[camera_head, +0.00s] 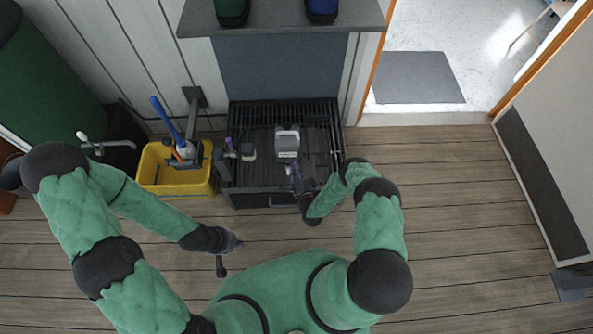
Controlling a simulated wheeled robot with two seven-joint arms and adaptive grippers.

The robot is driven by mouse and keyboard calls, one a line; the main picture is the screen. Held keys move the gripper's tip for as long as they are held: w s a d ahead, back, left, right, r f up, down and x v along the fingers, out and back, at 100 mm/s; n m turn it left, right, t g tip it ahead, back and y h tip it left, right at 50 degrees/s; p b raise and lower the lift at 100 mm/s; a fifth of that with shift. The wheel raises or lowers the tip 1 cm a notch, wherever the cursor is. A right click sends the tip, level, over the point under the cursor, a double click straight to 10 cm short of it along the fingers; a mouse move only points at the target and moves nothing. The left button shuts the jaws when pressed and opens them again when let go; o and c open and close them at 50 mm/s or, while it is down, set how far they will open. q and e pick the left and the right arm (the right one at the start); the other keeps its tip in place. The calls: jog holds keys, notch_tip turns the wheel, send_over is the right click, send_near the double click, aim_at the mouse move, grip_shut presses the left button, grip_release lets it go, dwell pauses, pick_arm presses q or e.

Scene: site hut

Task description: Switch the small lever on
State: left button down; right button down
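A small pale lever (82,136) sticks up from the tap-like fitting (112,144) at the far left; whether this is the task's lever, and its on or off state, I cannot tell. My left gripper (231,254) is low in the middle, empty, its fingertips apart, well to the right of that lever. My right gripper (297,176) is over the front of the black slatted grate (262,178), just below a grey-white container (287,141). Its fingers are small and dark, and I cannot tell whether they hold anything.
A yellow bucket (158,180) with a blue-handled brush (163,112) stands between the tap and the grate. A green barrel (50,90) is at upper left. A grey shelf (285,24) overhangs the grate, carrying boots. Plank floor (460,210) is clear at right, before a doorway.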

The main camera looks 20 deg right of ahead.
jog(key=shift+s+f, duration=0.15)
jog(key=shift+f, duration=0.05)
pick_arm(q)
jog(key=shift+s, duration=0.2)
pick_arm(e)
jog(key=shift+f, duration=0.1)
jog(key=shift+s+a+f, duration=0.15)
jog(key=shift+s+f, duration=0.05)
jog(key=shift+s, duration=0.05)
dwell(1.8)
